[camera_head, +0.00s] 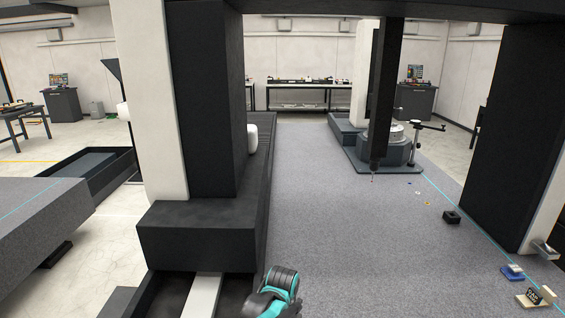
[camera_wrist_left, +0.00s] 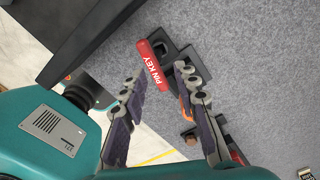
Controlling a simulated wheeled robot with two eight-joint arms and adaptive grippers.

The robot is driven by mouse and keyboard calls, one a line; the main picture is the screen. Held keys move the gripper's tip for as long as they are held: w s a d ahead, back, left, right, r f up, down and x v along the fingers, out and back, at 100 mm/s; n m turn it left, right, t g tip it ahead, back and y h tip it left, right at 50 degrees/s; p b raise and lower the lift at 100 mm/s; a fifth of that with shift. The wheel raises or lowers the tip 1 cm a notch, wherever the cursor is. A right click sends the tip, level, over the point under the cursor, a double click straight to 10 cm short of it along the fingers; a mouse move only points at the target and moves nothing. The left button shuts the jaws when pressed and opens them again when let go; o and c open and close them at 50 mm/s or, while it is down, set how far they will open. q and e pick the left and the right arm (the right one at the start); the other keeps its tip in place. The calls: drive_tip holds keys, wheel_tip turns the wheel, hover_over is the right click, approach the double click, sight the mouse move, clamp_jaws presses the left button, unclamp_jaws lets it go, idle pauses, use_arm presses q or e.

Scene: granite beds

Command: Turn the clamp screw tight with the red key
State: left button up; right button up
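The red key (camera_wrist_left: 154,64), lettered "PIN KEY", shows in the left wrist view beside a black holder or fixture (camera_wrist_left: 190,60) on the grey granite. My left gripper (camera_wrist_left: 158,78) is open, its two fingers spread on either side below the key. Nothing shows between its fingertips in its grasp. The key's far end is not clearly visible. An orange part (camera_wrist_left: 185,107) and a small brown-topped piece (camera_wrist_left: 189,137) lie partly behind the right finger. I cannot make out the clamp screw for certain. In the head view neither gripper shows; only a teal arm part of mine appears at the bottom.
In the head view the granite bed (camera_head: 345,235) is mostly bare. A black block (camera_head: 452,217), a blue piece (camera_head: 512,272) and a small wooden-based item (camera_head: 533,298) stand along its right side. A dark vertical spindle (camera_head: 383,95) hangs over the far part, near a round fixture (camera_head: 393,145).

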use_arm(q)
drive_tip(key=n, duration=0.2)
drive_tip(key=shift+n, duration=0.3)
drive_tip(key=shift+f+b, duration=1.15)
drive_tip(key=shift+f, duration=0.3)
clamp_jaws()
